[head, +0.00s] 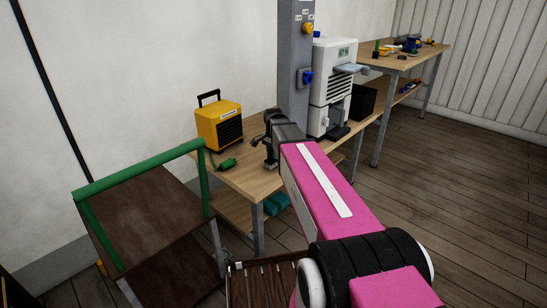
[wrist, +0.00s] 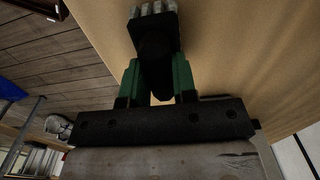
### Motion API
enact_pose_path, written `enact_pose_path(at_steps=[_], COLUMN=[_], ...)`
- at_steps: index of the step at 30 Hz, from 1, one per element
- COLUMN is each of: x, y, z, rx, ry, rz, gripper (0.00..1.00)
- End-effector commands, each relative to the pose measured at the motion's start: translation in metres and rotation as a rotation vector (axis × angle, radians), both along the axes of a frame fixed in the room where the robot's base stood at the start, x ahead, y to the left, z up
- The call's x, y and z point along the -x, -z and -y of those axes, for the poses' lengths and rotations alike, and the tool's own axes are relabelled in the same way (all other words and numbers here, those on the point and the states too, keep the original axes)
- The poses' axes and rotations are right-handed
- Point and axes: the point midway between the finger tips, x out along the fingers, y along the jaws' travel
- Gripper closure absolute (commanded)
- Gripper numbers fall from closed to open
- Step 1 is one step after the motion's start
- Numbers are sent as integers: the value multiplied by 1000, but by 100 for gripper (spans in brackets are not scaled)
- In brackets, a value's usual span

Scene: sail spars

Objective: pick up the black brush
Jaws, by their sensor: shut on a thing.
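The black brush (wrist: 154,50) is between the green fingers of my gripper (wrist: 156,78) in the wrist view. Its dark body points away from my wrist, and its pale grey bristle end shows at the top of the picture. My gripper is shut on it. Wooden table surface shows behind the brush; I cannot tell whether the brush touches it. In the head view my gripper (head: 270,150) is over the front part of the wooden workbench (head: 240,178), and I cannot clearly make out the brush there.
A yellow heater-like box (head: 218,125) stands at the back left of the workbench, with a green plug (head: 228,164) in front. A grey column (head: 296,70) and a white machine (head: 333,85) stand behind my arm. A green-railed brown cart (head: 140,220) is at the left.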

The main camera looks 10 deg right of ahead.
Motion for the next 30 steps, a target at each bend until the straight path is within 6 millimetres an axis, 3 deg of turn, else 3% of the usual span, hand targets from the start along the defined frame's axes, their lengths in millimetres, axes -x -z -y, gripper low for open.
enact_pose_path(at_steps=[5, 15, 21, 26, 30], x=[0, 44, 58, 64, 69], y=[-29, -72, -88, -95, -101], z=[0, -64, -87, -94, -86], rx=[0, 0, -1, 0, 0], ry=[0, -3, -2, -13, -92], rz=[2, 1, 1, 0, 0], gripper=[100, 100, 100, 100, 100])
